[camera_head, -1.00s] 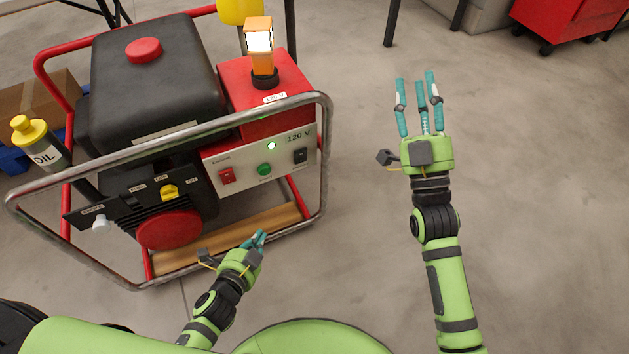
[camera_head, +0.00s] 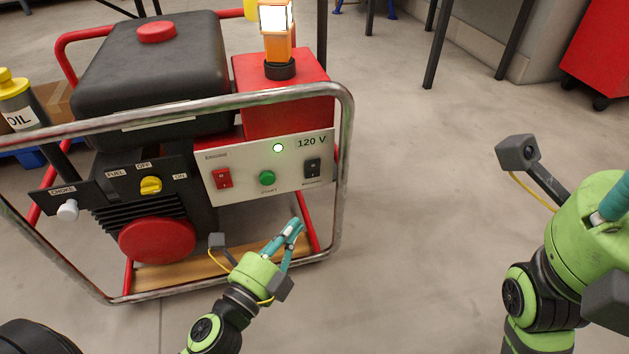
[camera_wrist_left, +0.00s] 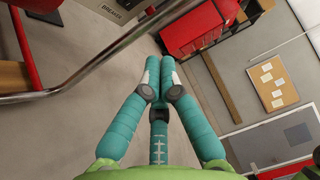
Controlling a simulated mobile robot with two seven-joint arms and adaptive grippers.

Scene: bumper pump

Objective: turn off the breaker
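The breaker (camera_head: 312,168) is a small black rocker switch at the right end of the white panel (camera_head: 240,160) on the generator, under the "120 V" mark. Which way it is flipped is too small to tell. In the left wrist view, a "BREAKER" label (camera_wrist_left: 113,6) shows at the top edge. My left gripper (camera_head: 296,228) is below and in front of the panel, apart from the breaker. Its teal fingers are together with nothing between them; they also show in the left wrist view (camera_wrist_left: 160,68). My right gripper (camera_head: 612,205) is at the right edge, its fingers mostly cut off.
The generator's metal frame bar (camera_head: 345,150) runs around the panel's top and right side. A red switch (camera_head: 222,179) and a green start button (camera_head: 267,178) share the panel. An orange lamp (camera_head: 277,40) on top is lit.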

